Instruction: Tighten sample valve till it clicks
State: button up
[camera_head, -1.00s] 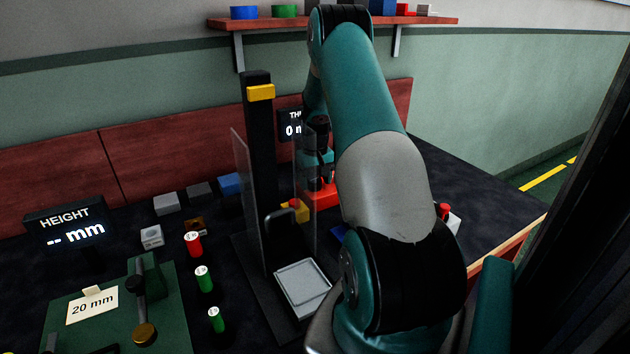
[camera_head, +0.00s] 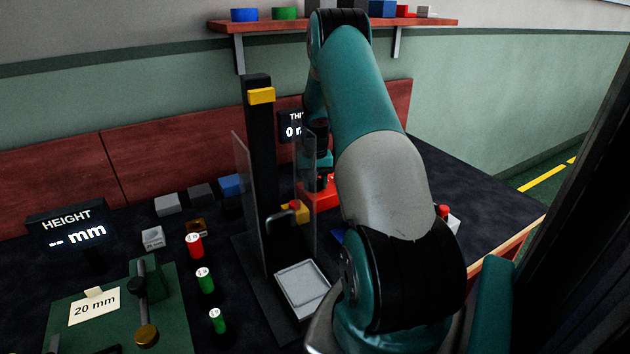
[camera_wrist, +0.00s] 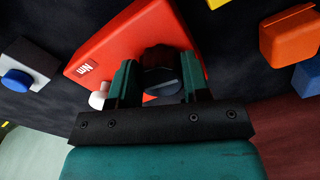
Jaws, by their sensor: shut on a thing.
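A red block (camera_wrist: 125,42) with an "Nm" label fills the upper middle of the wrist view. A dark round knob (camera_wrist: 160,80) on it, which I take as the sample valve, sits between the two fingers. My gripper (camera_wrist: 157,78) is shut on this knob, one teal finger on each side. In the head view the red block (camera_head: 322,197) is at the back of the bench, and my gripper (camera_head: 321,180) is over it, partly hidden by my arm and a clear panel. Any reading on the block is not visible.
A clear-panelled press stand (camera_head: 262,150) with a grey tray (camera_head: 302,289) is left of my arm. A yellow piece (camera_head: 297,212) is close to the red block. A blue-buttoned grey box (camera_wrist: 22,75) and an orange block (camera_wrist: 291,38) flank it in the wrist view.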

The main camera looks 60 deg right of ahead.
jog(key=shift+m, duration=0.3)
jog(key=o, duration=0.9)
jog(key=shift+o, duration=0.2)
notch_tip(320, 180, up, 17)
jog(key=shift+r, duration=0.2)
